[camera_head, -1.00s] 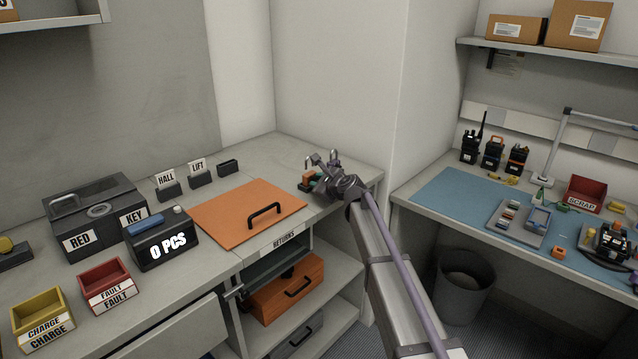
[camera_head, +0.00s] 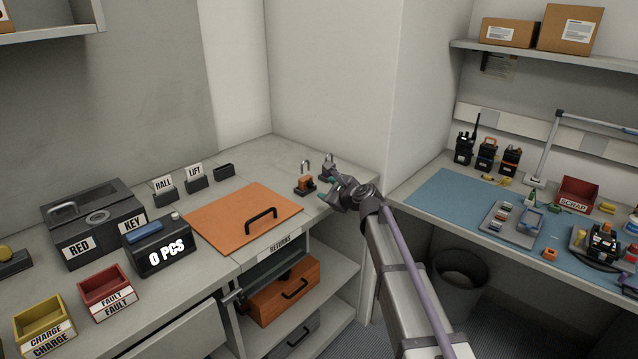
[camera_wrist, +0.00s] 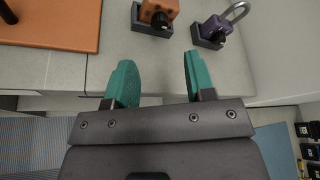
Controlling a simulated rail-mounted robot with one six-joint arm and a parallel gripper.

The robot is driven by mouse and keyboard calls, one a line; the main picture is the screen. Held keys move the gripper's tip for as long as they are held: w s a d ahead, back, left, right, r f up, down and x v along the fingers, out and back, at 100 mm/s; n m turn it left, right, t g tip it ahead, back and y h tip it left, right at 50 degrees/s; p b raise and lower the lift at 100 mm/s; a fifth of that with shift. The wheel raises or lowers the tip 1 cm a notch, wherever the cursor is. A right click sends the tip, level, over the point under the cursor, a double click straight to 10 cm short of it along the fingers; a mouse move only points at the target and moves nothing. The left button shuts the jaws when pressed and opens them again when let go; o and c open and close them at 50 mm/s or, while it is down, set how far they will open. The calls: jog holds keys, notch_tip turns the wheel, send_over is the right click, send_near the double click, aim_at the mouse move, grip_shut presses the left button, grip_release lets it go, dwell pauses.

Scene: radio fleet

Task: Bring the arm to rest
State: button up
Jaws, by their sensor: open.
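My gripper (camera_wrist: 158,85) shows two teal fingers spread apart with nothing between them in the wrist view. In the head view my gripper (camera_head: 330,190) is at the end of my arm, over the front right edge of the left counter. It is just in front of an orange padlock (camera_head: 305,182) and a purple padlock (camera_head: 327,170). In the wrist view the orange padlock (camera_wrist: 158,10) and the purple padlock (camera_wrist: 215,28) sit in dark holders beyond the fingertips, apart from them.
An orange panel with a black handle (camera_head: 225,215) lies left of my gripper. A wall corner (camera_head: 395,110) stands right of the counter. A workbench with a blue mat (camera_head: 450,195) is at right, and a dark bin (camera_head: 458,275) stands below. Open shelves (camera_head: 330,290) are under the counter.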

jog(key=shift+v, duration=1.2)
